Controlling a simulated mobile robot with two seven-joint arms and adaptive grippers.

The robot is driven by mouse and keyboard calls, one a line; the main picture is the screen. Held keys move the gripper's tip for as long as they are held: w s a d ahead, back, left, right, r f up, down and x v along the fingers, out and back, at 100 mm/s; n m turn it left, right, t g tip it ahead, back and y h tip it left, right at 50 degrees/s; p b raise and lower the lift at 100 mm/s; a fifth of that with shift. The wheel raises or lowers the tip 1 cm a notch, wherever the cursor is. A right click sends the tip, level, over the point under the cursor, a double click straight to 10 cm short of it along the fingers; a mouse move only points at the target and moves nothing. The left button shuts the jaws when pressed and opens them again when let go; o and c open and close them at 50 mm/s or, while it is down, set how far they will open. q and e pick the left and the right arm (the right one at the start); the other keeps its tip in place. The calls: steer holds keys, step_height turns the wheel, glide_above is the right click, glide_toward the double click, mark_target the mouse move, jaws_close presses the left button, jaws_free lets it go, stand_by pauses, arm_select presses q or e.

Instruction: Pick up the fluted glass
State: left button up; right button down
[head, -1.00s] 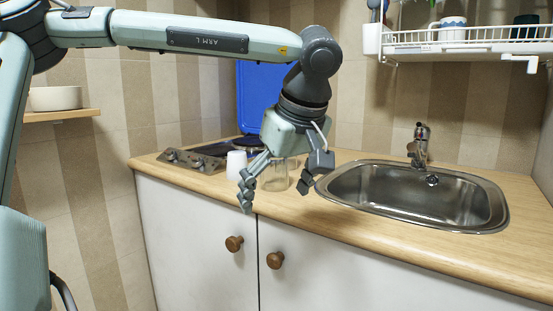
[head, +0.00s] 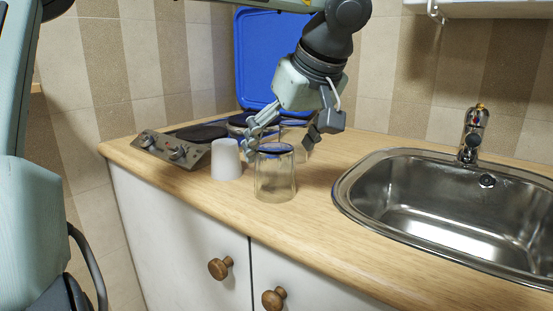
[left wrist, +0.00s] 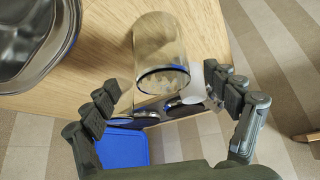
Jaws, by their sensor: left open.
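A clear glass (head: 275,178) stands upright on the wooden counter, near its front edge; I cannot clearly make out fluting. A second clear glass (head: 301,146) stands behind it, partly hidden by the front glass and my gripper. My left gripper (head: 283,143) is open and empty, pointing down just behind and above the front glass. In the left wrist view a clear glass (left wrist: 160,45) stands ahead of the spread fingertips (left wrist: 163,84), with a gap to either side. My right gripper is not in view.
A white cup (head: 226,159) stands left of the front glass. The hob (head: 175,147) with its raised blue lid (head: 262,62) is behind it. The steel sink (head: 450,215) and tap (head: 472,133) are to the right. Bare counter lies between glass and sink.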

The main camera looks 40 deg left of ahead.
mark_target(269, 172)
arm_select(q)
steer(key=x, duration=0.7)
steer(key=shift+s+a+f, duration=0.1)
steer(key=shift+f, duration=0.1)
steer(key=c, duration=1.5)
